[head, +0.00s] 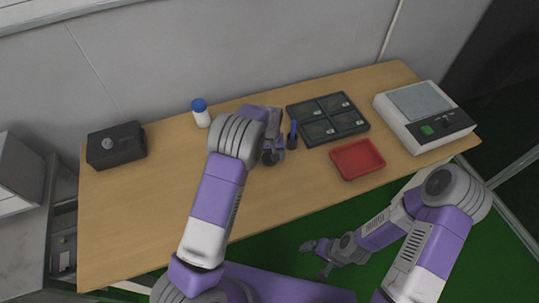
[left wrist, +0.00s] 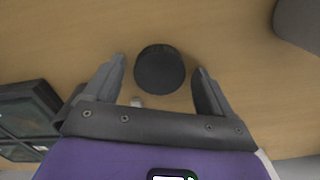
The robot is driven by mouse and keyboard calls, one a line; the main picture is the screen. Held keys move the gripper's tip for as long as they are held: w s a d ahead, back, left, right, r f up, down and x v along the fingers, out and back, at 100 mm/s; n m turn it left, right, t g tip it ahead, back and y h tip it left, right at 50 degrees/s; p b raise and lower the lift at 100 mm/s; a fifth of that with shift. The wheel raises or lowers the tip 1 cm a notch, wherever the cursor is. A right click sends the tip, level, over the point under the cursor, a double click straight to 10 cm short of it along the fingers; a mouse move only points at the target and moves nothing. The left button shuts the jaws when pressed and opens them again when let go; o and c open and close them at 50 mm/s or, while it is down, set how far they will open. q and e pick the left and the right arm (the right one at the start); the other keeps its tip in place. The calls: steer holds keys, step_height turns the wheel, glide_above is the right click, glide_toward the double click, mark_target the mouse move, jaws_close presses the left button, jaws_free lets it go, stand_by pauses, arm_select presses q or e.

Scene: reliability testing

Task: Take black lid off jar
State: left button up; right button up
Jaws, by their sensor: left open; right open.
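A round black lid (left wrist: 160,70) shows from above in the left wrist view, between the two spread fingers of my left gripper (left wrist: 160,64). A gap shows on each side of it. The jar under the lid is hidden. In the head view my left gripper (head: 273,150) is over the middle of the table and largely covers this spot. It is open and empty. My right gripper (head: 318,257) is open and empty, off the table's front edge above the green floor.
On the wooden table (head: 140,220) are a black box (head: 116,148), a white bottle with a blue cap (head: 201,113), a blue-handled item (head: 293,133), a dark compartment tray (head: 329,119), a red tray (head: 357,160) and a white scale-like device (head: 425,116). The table's left front is clear.

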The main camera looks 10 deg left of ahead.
mark_target(269, 157)
arm_select(q)
step_height(269, 157, up, 12)
steer(key=p, duration=0.2)
